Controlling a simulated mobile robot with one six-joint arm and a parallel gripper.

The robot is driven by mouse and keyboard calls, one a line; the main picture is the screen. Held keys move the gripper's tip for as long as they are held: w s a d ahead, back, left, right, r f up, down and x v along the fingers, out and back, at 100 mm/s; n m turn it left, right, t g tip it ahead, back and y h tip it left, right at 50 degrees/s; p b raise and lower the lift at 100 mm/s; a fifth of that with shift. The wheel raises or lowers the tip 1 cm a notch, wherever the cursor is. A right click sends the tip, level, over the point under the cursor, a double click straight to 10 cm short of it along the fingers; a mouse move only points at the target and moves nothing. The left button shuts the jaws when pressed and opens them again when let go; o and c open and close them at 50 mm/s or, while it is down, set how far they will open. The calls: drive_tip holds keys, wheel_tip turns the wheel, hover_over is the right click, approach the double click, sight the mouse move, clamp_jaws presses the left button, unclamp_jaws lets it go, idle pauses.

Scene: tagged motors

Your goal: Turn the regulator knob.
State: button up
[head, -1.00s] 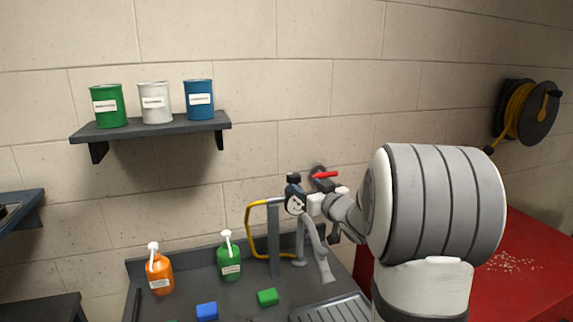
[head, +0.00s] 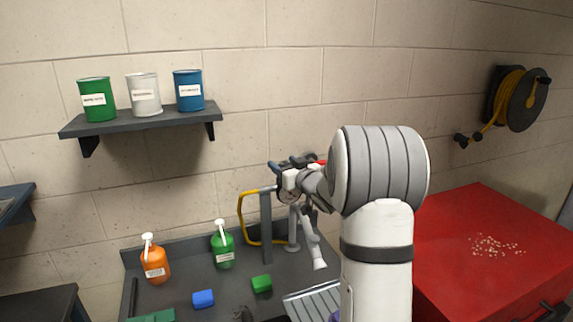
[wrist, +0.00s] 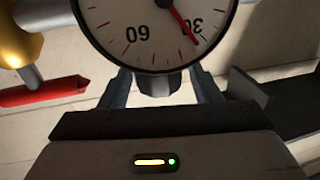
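The pressure gauge (wrist: 150,30) fills the top middle of the wrist view. Its white dial is upside down, with a red needle near the 30. In the head view the gauge (head: 287,184) sits on the regulator at the top of a grey post. My gripper (head: 293,164) is at the regulator. Its dark fingers are spread apart around the regulator's top; in the wrist view my gripper (wrist: 161,88) has one finger on each side of the gauge's lower edge.
A red lever (wrist: 40,92) is close at the left in the wrist view. A yellow hose (head: 241,212) and a hanging spray nozzle (head: 313,243) are beside the post. Green (head: 223,249) and orange (head: 155,264) bottles stand on the grey bench. A red cabinet (head: 450,255) is right.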

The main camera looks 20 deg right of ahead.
drive_tip(key=c, duration=0.9)
drive_tip(key=shift+d+r+n+y+p, duration=0.1)
drive_tip(key=shift+r+n+y+p, duration=0.1)
drive_tip(key=shift+n+y+p, duration=0.6)
drive_tip(key=shift+c, duration=0.2)
drive_tip(key=shift+n+g+y+p, duration=0.35)
drive_tip(key=shift+n+g+y, duration=0.2)
drive_tip(key=shift+y, duration=0.65)
drive_tip(key=shift+f+n+g+y, duration=0.15)
drive_tip(key=shift+n+g+y, duration=0.1)
drive_tip(key=shift+y, duration=0.15)
drive_tip(key=o, duration=1)
drive_tip(key=shift+c, duration=0.2)
